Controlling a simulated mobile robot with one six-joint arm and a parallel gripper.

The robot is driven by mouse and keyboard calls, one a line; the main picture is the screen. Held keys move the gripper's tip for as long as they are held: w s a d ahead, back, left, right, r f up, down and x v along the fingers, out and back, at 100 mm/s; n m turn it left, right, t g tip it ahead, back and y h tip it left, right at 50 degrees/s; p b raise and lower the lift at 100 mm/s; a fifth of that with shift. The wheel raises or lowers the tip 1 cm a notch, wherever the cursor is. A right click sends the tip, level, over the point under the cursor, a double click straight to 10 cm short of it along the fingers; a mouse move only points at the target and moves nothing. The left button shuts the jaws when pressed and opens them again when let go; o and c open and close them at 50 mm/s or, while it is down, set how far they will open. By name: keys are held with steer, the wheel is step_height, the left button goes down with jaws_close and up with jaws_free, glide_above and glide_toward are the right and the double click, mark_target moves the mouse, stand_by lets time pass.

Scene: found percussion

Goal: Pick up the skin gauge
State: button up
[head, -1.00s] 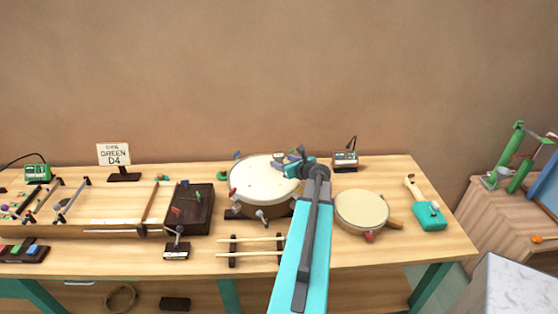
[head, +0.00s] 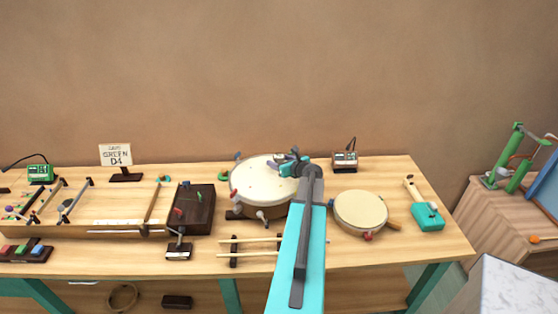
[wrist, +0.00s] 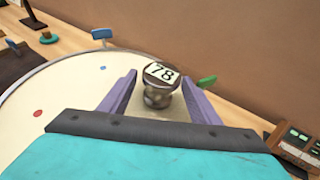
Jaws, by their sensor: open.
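The skin gauge (wrist: 161,73) is a small metal knob-shaped piece with a round white face reading 78. It stands on the cream skin of the large drum (wrist: 62,92), near its rim. In the wrist view my gripper (wrist: 160,79) has its two purple fingers apart, one on each side of the gauge, with the gauge between or just beyond the tips. Contact cannot be told. In the head view my gripper (head: 287,159) is over the back right of the large drum (head: 262,183), and the gauge is small and hard to make out there.
Coloured tuning lugs, one green (wrist: 207,80) and one blue (wrist: 102,33), stick out around the drum rim. A small meter box (head: 344,160) stands behind right. A smaller drum (head: 360,211) lies to the right, and sticks on a rack (head: 250,248) lie in front.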

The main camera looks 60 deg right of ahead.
mark_target(279, 156)
steer(key=shift+w+d+f, duration=0.2)
steer(key=shift+w, duration=0.15)
steer(key=shift+c, duration=0.4)
steer(key=c, duration=1.3)
steer(key=shift+o, duration=0.2)
steer(key=shift+r, duration=0.2)
steer(key=shift+r+b, duration=1.15)
steer(key=shift+r, duration=3.7)
